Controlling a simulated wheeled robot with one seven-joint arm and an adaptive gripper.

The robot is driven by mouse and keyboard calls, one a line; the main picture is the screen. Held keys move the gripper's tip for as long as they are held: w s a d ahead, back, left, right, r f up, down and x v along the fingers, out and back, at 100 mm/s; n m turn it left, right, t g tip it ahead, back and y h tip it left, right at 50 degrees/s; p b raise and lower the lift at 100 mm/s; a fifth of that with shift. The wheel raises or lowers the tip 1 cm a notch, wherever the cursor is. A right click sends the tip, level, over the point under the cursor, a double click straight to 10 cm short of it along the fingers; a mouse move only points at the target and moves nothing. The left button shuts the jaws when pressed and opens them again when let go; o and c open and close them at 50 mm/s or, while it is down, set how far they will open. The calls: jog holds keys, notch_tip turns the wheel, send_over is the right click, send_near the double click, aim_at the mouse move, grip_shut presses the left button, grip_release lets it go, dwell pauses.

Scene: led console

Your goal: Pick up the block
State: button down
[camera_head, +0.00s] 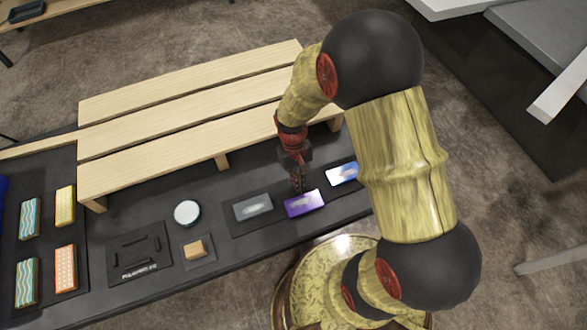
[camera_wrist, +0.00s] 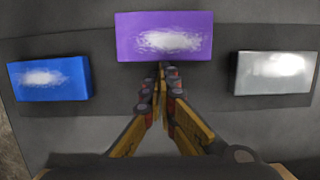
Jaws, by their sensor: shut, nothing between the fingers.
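A purple block (camera_head: 304,204) with a whitish shine lies on the dark console, and it also shows at the top of the wrist view (camera_wrist: 195,46). A blue block (camera_head: 342,174) and a grey block (camera_head: 253,208) lie on either side of it; the wrist view shows the blue one (camera_wrist: 50,78) at left and the grey one (camera_wrist: 275,73) at right. A small tan block (camera_head: 194,249) sits on a square pad further left. My gripper (camera_head: 297,188) is shut and empty at the purple block's edge. Its fingertips (camera_wrist: 161,68) meet just below that block in the wrist view; contact is unclear.
A slatted wooden shelf (camera_head: 180,107) stands behind the blocks. A round white-topped thing (camera_head: 187,213) and a dark panel with several bars (camera_head: 137,252) lie left of the grey block. Several patterned blocks (camera_head: 65,267) stand at the far left.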

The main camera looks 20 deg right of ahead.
aim_at(310, 210)
jog(key=s+p, duration=0.2)
jog(key=s, duration=0.6)
jog(key=shift+r+p, duration=0.1)
jog(key=shift+p, duration=0.25)
jog(key=shift+s, duration=0.3)
